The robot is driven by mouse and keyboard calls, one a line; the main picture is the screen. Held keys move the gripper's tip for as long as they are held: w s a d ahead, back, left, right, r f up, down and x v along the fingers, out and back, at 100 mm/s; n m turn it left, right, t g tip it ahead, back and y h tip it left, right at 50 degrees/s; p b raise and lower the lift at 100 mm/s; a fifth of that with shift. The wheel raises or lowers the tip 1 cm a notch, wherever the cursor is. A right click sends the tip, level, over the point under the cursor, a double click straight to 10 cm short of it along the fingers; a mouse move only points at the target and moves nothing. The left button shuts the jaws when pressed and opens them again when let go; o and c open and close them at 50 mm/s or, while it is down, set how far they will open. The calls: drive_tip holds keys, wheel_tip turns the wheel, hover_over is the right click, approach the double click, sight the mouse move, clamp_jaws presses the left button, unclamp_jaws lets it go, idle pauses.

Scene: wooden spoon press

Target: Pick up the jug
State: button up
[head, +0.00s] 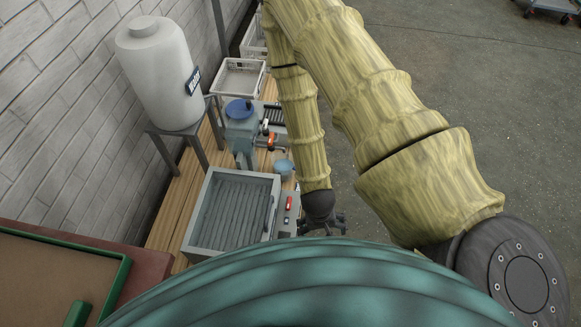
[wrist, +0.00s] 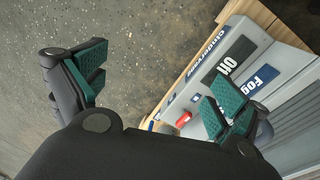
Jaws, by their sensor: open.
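A small light-blue vessel, which looks like the jug (head: 284,168), stands beside the blue-grey press machine (head: 241,130) in the head view, just behind the grey ribbed tray unit. My gripper (head: 322,226) is to the right of and nearer than the jug, by the tray unit's right side, apart from the jug. In the wrist view my gripper (wrist: 155,88) is open, its two green-padded fingers wide apart with nothing between them.
The grey ribbed unit (head: 232,212) has a side panel with a red switch (wrist: 183,119) close to my right finger in the wrist view. A white tank (head: 160,75) on a stand and white crates (head: 238,78) stand along the wall.

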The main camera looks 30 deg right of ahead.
drive_tip(key=w+d+f+m+b, duration=0.5)
drive_tip(key=w+m, duration=0.1)
drive_tip(key=m, duration=0.1)
drive_tip(key=m+t+y+b, duration=0.4)
drive_tip(key=m+b, duration=0.9)
drive_tip(key=m, duration=0.5)
approach(289, 170)
drive_tip(key=w, duration=0.1)
drive_tip(key=w+d, duration=0.1)
drive_tip(key=shift+w+d, duration=0.25)
drive_tip(key=shift+w, duration=0.3)
drive_tip(key=b+x, duration=0.2)
drive_tip(key=x, duration=0.3)
drive_tip(key=shift+w+f, duration=0.1)
drive_tip(key=shift+f, duration=0.1)
drive_tip(key=shift+b+x, duration=1.7)
drive_tip(key=shift+x, duration=0.85)
drive_tip(key=shift+a+r, duration=0.2)
drive_tip(key=c, duration=1.3)
